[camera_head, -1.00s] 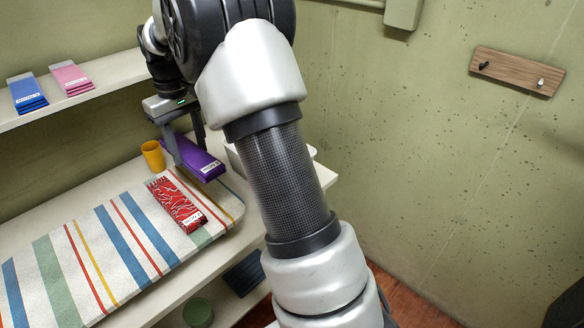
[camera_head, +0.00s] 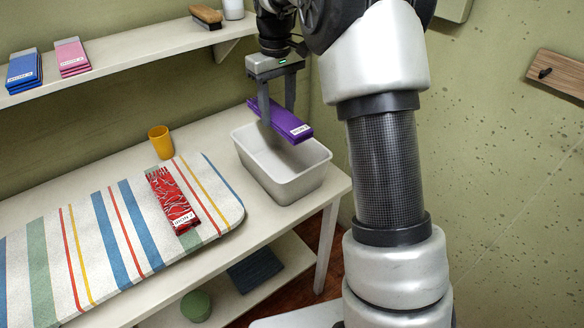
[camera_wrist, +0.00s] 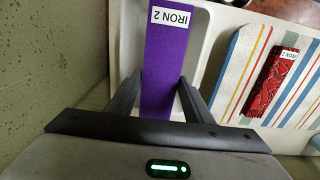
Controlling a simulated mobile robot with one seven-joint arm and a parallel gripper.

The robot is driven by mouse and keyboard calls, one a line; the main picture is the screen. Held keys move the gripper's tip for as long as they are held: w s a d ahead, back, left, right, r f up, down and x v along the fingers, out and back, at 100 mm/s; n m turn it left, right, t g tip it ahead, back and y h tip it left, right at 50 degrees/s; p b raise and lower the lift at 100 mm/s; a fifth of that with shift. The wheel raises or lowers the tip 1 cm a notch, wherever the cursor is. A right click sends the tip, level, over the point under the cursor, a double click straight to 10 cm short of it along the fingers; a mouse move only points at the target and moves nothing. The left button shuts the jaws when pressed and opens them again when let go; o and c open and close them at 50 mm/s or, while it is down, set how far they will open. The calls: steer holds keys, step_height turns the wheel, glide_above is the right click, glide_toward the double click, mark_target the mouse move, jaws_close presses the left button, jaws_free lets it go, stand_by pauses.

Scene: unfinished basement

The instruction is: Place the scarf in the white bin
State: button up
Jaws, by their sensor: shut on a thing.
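My gripper (camera_head: 277,114) is shut on a purple folded scarf (camera_head: 294,129) with a white label. The scarf is held tilted above the white bin (camera_head: 297,187), apart from it. In the wrist view the purple scarf (camera_wrist: 163,60) lies between my fingers, its label reading "IRON 2", with the bin's pale rim (camera_wrist: 205,35) around it below. The bin stands at the right end of the table; the part of its inside that shows is empty.
A striped pad (camera_head: 110,225) left of the bin carries a red patterned folded cloth (camera_head: 172,203). A yellow cup (camera_head: 161,142) stands behind it. The shelf holds blue (camera_head: 23,71) and pink (camera_head: 71,56) folded cloths and a brush (camera_head: 207,16). A wall rack (camera_head: 560,74) hangs at right.

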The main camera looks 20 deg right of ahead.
mark_target(280, 173)
step_height(280, 173, down, 18)
steer(key=b, duration=0.3)
steer(key=shift+r, duration=0.1)
steer(key=o, duration=1.1)
steer(key=shift+f, duration=0.2)
